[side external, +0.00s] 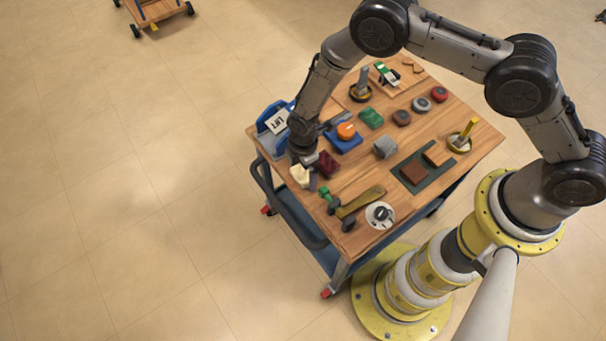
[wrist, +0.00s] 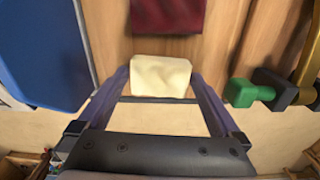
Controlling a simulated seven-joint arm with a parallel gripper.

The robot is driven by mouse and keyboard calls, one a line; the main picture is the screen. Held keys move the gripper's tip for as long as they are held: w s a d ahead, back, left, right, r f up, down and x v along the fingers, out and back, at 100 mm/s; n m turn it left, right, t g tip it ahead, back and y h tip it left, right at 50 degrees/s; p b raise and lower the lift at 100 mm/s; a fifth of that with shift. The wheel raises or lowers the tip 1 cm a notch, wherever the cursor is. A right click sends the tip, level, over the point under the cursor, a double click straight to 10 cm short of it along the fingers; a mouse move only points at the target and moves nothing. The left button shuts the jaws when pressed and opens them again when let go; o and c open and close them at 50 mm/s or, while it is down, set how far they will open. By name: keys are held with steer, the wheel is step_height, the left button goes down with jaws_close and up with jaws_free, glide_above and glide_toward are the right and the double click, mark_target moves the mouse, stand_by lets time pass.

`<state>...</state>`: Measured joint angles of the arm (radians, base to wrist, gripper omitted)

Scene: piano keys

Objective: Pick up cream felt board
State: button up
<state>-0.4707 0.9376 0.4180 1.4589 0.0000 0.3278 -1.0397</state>
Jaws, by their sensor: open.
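The cream felt board (wrist: 161,76) is a pale cream block lying at the edge of the wooden cart top. In the wrist view it sits between the tips of my gripper (wrist: 160,85), whose two fingers are apart, one on each side of it. Whether the fingers touch it, I cannot tell. In the side view the cream block (side external: 300,175) shows at the cart's left edge, with my gripper (side external: 307,168) right over it and partly hiding it.
A dark red block (side external: 327,164) lies close beside the cream one. A blue tray with an orange knob (side external: 346,130) is behind. Open floor lies beyond the edge.

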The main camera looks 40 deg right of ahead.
steer(key=c, duration=1.1)
